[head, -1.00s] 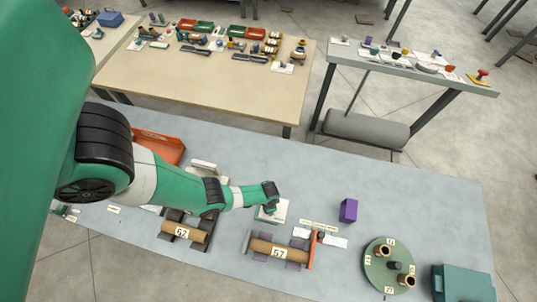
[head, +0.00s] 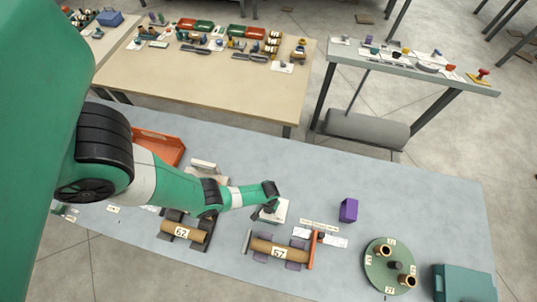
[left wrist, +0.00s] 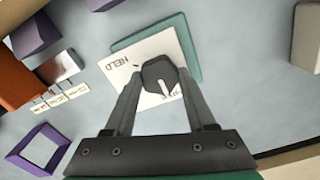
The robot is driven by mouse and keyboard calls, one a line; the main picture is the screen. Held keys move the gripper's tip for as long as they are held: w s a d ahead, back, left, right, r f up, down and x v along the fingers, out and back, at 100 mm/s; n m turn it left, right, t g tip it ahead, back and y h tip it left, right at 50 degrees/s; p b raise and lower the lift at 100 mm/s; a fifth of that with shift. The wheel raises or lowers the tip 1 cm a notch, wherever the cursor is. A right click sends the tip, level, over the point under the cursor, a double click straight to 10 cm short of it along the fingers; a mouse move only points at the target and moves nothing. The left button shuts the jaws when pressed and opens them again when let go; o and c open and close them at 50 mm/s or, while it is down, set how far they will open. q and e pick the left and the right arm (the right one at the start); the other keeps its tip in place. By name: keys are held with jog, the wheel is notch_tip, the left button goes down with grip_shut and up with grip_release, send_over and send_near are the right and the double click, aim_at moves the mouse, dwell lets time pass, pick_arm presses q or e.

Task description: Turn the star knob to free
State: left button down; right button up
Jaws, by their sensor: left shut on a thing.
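The star knob (left wrist: 160,76) is dark and has a white pointer mark. It stands on a white plate (left wrist: 133,49) with a teal edge behind it. The plate reads HELD at its upper left. A second label (left wrist: 171,97) lies below the knob, too hidden to read. The white pointer points down towards this second label. My left gripper (left wrist: 160,82) is shut on the knob, one finger on each side. In the head view my left gripper (head: 268,207) is over the white plate (head: 281,207), and the knob is mostly hidden. My right gripper is out of view.
Cardboard tubes (head: 281,250) lie in holders in front of the plate. An orange upright (head: 313,250), a purple block (head: 348,210), a green turntable (head: 375,272) and a teal box (head: 462,283) stand to the right. An orange tray (head: 160,148) is at the back left.

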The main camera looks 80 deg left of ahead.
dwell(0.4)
pick_arm(q)
jog(key=shift+c, duration=1.1)
grip_release()
